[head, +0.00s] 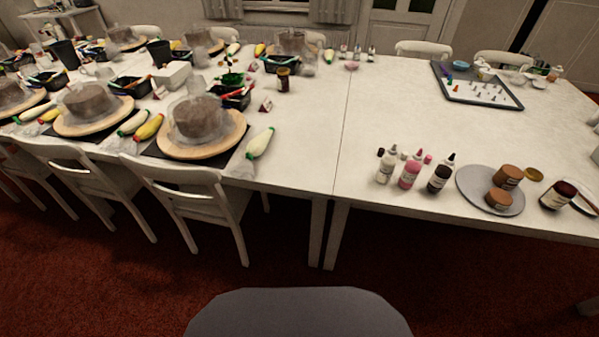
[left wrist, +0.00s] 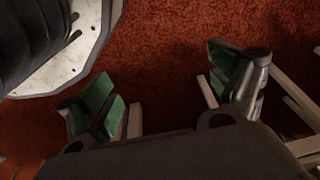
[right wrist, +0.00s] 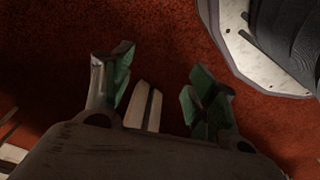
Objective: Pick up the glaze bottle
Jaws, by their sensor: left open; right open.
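My left gripper (left wrist: 165,86) shows in the left wrist view, open and empty above the red carpet. My right gripper (right wrist: 160,86) shows in the right wrist view, also open and empty over the carpet. Neither gripper shows in the head view, and both are apart from the bottles.
A tray of small pieces (head: 452,93) is behind. The table's middle is clear.

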